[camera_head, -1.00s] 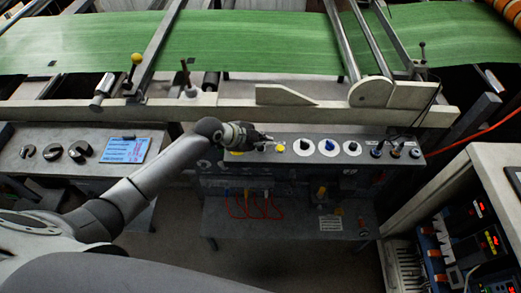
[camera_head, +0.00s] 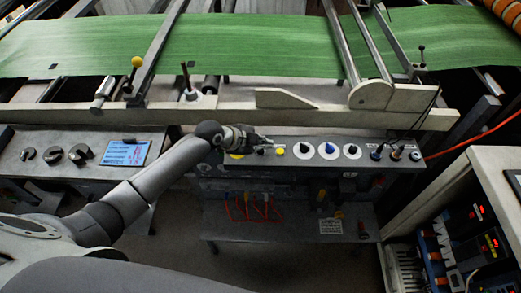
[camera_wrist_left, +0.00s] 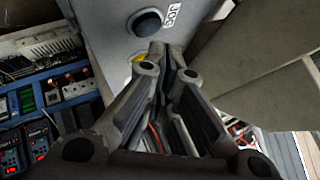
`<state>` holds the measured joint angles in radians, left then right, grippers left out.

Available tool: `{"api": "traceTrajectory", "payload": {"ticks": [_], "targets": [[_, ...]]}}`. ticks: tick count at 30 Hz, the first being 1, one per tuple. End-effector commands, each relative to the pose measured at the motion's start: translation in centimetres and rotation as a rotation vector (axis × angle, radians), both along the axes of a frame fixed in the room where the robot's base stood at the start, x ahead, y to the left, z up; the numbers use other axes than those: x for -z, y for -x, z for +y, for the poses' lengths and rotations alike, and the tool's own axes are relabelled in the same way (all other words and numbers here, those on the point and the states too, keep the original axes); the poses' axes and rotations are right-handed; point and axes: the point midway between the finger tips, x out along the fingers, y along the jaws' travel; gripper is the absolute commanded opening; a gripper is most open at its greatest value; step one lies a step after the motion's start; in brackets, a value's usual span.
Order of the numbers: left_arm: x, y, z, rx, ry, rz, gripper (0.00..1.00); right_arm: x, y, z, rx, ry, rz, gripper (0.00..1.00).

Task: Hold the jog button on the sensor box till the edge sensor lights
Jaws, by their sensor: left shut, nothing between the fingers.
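My left gripper (camera_head: 268,147) is shut and empty, over the left part of a long grey control box (camera_head: 312,161) in the head view. In the left wrist view the shut fingertips (camera_wrist_left: 176,52) point at a light grey box face (camera_wrist_left: 112,25). A round black button (camera_wrist_left: 146,22) with a JOG label (camera_wrist_left: 173,15) sits on that face, just beyond and left of the fingertips. The fingertips look apart from it, but I cannot tell the exact gap. I cannot make out a lit edge sensor. My right gripper is out of view.
A green web (camera_head: 255,45) runs across the back behind a beige rail (camera_head: 225,112). Several knobs, including a blue one (camera_head: 329,148), stand along the control box. A lower shelf (camera_head: 285,222) has red cables. A cabinet (camera_head: 490,185) stands at the right.

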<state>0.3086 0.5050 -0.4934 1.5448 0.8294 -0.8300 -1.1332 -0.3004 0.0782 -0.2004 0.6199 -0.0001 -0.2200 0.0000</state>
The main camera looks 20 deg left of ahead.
Motion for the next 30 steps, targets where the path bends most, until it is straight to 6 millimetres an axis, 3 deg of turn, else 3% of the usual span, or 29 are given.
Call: {"api": "traceTrajectory", "payload": {"ticks": [30], "targets": [[0.93, 0.01, 0.0, 0.0, 0.0, 0.0, 0.0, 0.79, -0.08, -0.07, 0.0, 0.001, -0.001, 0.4]]}}
